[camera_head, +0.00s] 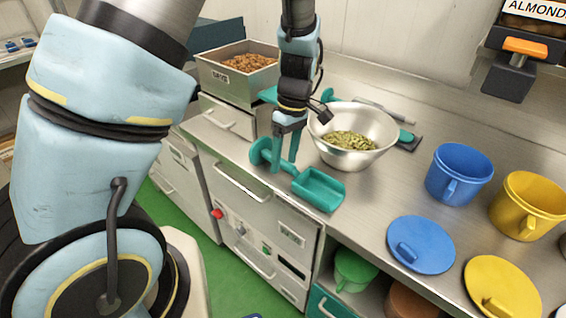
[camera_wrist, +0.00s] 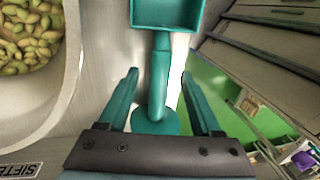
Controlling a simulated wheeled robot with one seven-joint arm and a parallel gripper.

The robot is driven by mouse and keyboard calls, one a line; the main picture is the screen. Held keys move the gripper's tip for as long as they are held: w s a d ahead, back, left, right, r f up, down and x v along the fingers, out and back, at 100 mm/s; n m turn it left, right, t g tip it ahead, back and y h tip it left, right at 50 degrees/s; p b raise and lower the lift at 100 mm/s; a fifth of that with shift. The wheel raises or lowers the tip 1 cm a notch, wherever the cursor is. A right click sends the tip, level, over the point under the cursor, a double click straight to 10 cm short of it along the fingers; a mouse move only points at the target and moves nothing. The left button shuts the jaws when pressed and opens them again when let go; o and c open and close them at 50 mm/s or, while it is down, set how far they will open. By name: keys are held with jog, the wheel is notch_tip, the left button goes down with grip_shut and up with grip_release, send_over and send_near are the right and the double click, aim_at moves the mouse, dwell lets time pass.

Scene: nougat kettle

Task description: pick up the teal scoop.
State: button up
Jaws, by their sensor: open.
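My gripper (camera_head: 284,164) reaches down over the handle. Its teal fingers (camera_wrist: 160,88) are open, one on each side of the handle, with gaps to it. How high the fingertips are above the counter I cannot tell.
A steel bowl (camera_head: 382,153) of green nuts stands right beside my gripper. A bin (camera_head: 240,88) of brown nuts is behind left. Blue (camera_head: 458,175) and yellow (camera_head: 522,212) tubs, with a blue lid (camera_head: 420,245) and a yellow lid (camera_head: 500,285), stand right.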

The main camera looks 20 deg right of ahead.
jog(key=shift+f, duration=0.15)
grip_shut()
dwell(0.4)
